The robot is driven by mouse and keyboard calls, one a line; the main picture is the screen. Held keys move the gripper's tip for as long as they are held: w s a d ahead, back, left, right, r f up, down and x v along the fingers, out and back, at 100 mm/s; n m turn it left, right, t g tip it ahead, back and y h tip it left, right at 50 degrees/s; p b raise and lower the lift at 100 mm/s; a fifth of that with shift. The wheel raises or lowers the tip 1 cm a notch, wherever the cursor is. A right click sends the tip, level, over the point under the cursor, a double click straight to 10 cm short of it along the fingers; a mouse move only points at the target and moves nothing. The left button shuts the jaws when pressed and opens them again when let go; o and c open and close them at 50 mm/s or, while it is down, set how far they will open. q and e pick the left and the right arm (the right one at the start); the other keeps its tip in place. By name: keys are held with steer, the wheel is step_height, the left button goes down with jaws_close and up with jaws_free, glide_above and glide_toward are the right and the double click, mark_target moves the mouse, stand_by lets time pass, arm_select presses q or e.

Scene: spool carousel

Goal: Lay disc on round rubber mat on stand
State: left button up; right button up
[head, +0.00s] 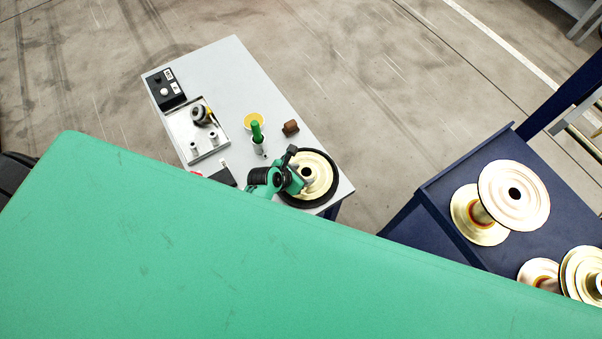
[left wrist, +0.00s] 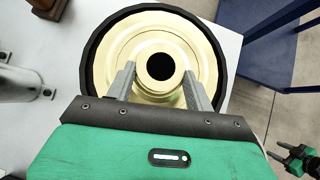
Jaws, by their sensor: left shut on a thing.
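The pale gold disc (head: 316,168) with a dark centre hole is over the black round rubber mat (head: 331,196) on the grey stand (head: 345,190). In the left wrist view the disc (left wrist: 185,40) lies inside the black rim of the mat (left wrist: 90,60), nearly centred. I cannot tell whether it touches the mat. My left gripper (head: 305,174) is shut on the disc, its two grey fingers (left wrist: 160,85) on either side of the hole. My right gripper (left wrist: 300,160) seems to show small at the lower right of the left wrist view; its jaws are unclear.
The stand also holds a green-topped post (head: 257,132), a yellow round piece (head: 252,120), a brown block (head: 291,127), a metal tray (head: 208,152) and a black control box (head: 166,89). A blue table (head: 440,210) with gold spools (head: 514,195) is at right.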

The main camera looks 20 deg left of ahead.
steer(key=shift+d, duration=0.35)
arm_select(q)
steer(key=o, duration=1.3)
steer(key=shift+c, duration=0.2)
steer(key=shift+o, duration=1.1)
arm_select(e)
steer(key=shift+w+d, duration=0.1)
arm_select(q)
steer(key=shift+f, duration=0.1)
steer(key=v, duration=1.4)
arm_select(e)
steer(key=shift+w+a, duration=0.1)
steer(key=shift+a, duration=0.1)
arm_select(q)
steer(key=shift+w, duration=0.15)
arm_select(e)
steer(key=shift+d, duration=0.15)
